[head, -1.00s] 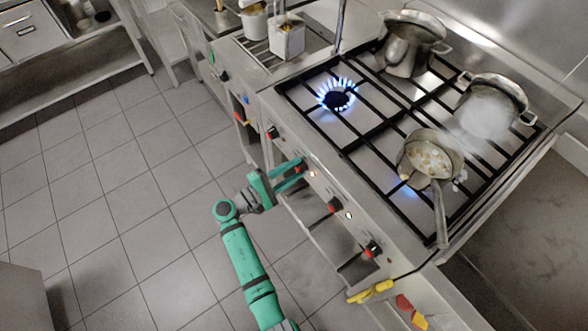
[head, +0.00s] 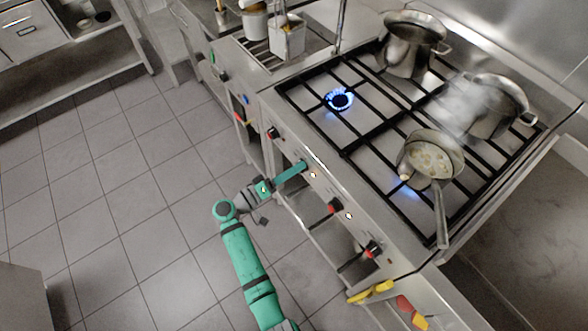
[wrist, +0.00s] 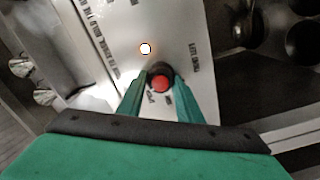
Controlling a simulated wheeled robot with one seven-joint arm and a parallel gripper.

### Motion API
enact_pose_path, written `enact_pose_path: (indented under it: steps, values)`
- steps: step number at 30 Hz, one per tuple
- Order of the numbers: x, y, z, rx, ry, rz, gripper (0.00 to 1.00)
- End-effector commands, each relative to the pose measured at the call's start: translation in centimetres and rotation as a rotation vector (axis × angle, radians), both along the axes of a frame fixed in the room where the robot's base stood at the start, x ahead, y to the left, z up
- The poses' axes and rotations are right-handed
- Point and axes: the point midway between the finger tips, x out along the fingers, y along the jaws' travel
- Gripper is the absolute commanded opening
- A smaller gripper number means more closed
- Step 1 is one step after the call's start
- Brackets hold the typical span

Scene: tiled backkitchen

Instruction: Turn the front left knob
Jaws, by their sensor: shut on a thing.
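In the wrist view a black knob with a red face (wrist: 160,84) sits between the two green fingers of my gripper (wrist: 160,78), which are shut on it. In the head view my gripper (head: 302,167) reaches the stove's front panel at this knob, second from the left in the row, and hides it. The gripper looks edge-on there. A small blue flame (head: 339,99) burns at the left burner nearest the panel. A lit lamp (wrist: 145,49) shows beside the knob in the wrist view.
Other red and black knobs sit along the panel, at the left (head: 273,133) and right (head: 334,205). A frying pan (head: 434,158) with food stands over a lit burner, its handle pointing frontward. Two pots (head: 410,50) stand behind. The tiled floor (head: 120,200) is clear.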

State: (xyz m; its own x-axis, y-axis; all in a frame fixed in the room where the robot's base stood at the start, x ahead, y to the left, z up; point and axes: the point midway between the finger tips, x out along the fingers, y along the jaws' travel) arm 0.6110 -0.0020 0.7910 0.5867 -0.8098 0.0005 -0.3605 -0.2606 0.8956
Motion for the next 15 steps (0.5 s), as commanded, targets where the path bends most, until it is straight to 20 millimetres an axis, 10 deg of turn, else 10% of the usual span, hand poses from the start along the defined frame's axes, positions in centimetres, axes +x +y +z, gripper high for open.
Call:
enact_pose_path:
  steps: [15]
  values:
    - [-0.16, 0.18, -0.13, 0.240, -0.327, 0.002, 0.10]
